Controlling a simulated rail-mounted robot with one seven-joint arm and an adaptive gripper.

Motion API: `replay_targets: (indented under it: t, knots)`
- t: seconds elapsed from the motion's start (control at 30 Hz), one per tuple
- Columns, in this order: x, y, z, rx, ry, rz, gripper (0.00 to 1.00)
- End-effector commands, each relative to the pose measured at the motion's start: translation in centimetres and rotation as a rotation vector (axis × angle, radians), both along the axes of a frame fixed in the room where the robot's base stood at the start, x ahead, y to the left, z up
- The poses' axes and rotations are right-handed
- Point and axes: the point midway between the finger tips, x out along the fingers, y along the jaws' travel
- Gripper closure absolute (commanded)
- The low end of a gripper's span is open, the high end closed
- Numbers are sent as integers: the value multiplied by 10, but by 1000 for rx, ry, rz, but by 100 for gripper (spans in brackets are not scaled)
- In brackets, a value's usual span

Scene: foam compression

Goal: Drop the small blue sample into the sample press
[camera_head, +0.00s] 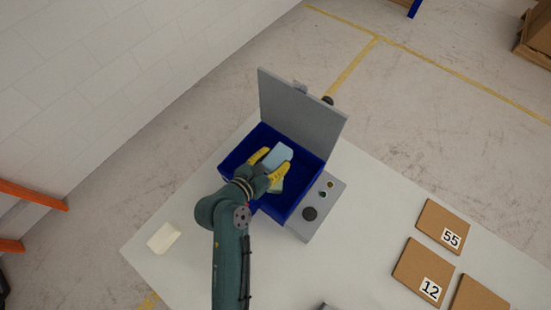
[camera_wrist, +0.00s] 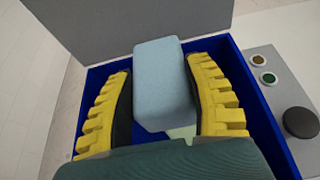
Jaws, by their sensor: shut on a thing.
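The small blue sample (camera_head: 278,156) is a pale blue foam block. My gripper (camera_head: 267,165) is shut on it, with a yellow ribbed finger on either side. In the wrist view the blue sample (camera_wrist: 165,85) stands between the two fingers, over the press. The sample press (camera_head: 238,150) is an open dark blue box with its grey lid (camera_head: 302,108) raised at the back. A pale green piece (camera_wrist: 183,132) shows below the sample, partly hidden by it and the gripper. I cannot tell whether the sample touches the press floor.
A grey panel (camera_head: 325,205) with buttons and a dark knob stands at the press's right. A cream block (camera_head: 163,238) lies on the white table (camera_head: 360,215) at left. Brown boards numbered 55 (camera_head: 441,222) and 12 (camera_head: 420,268) lie at right.

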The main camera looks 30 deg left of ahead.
Motion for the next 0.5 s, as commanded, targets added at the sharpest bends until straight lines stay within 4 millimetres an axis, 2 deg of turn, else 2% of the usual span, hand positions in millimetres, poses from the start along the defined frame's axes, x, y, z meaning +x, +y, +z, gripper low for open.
replay_targets:
  t: [0.03, 0.2, 0.33, 0.5]
  knots:
    - [0, 0, -15, 1, -1, 0, 65]
    - [0, 0, -36, 0, -1, 0, 65]
    - [0, 0, -43, -1, -1, -1, 65]
    - [0, 0, -41, 0, -1, 0, 65]
